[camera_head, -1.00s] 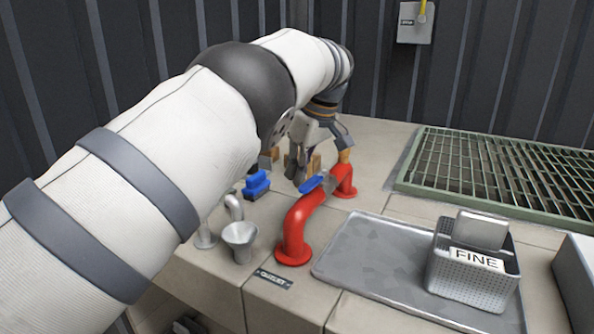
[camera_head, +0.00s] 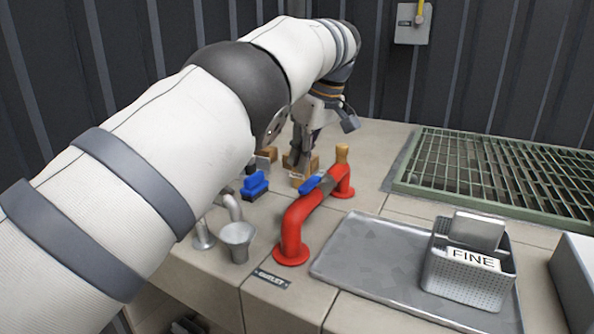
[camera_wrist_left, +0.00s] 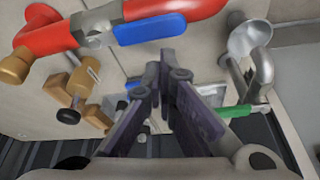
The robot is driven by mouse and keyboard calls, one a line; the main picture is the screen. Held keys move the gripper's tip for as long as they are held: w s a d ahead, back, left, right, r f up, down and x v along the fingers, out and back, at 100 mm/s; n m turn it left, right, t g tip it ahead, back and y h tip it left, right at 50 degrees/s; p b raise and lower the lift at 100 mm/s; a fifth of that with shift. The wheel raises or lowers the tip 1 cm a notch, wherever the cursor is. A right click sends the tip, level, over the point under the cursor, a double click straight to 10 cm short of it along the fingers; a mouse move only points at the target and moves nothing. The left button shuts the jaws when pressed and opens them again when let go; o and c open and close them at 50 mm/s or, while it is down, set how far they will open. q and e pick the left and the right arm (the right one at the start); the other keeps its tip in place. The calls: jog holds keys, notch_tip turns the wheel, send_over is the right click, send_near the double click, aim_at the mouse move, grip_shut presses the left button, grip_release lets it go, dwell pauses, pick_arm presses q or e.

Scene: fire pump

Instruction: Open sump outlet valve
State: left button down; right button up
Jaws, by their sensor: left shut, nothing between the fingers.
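A red pipe (camera_head: 300,212) with a grey valve body (camera_head: 328,182) and a blue lever (camera_head: 311,184) stands on the worktop near an "OUTLET" label (camera_head: 271,278). The lever lies roughly along the pipe. In the left wrist view the blue lever (camera_wrist_left: 150,29) shows beside the red pipe (camera_wrist_left: 165,9). My left gripper (camera_head: 301,168) is shut and empty, just behind the lever in the head view. Its dark fingers (camera_wrist_left: 162,72) meet near the lever in the wrist view, with nothing between them. Contact with the lever cannot be told. My right gripper is not in view.
A metal funnel (camera_head: 237,236) and a blue item (camera_head: 255,184) stand left of the pipe. A grey tray (camera_head: 365,260) holds a basket marked "FINE" (camera_head: 468,275). A green grate (camera_head: 490,170) lies at the back right. A green handle (camera_wrist_left: 235,111) shows in the wrist view.

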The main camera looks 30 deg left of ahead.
pick_arm(q)
jog(key=s+d+r, duration=0.1)
jog(key=s+d, duration=0.1)
jog(key=d, duration=1)
jog(key=shift+s, duration=0.15)
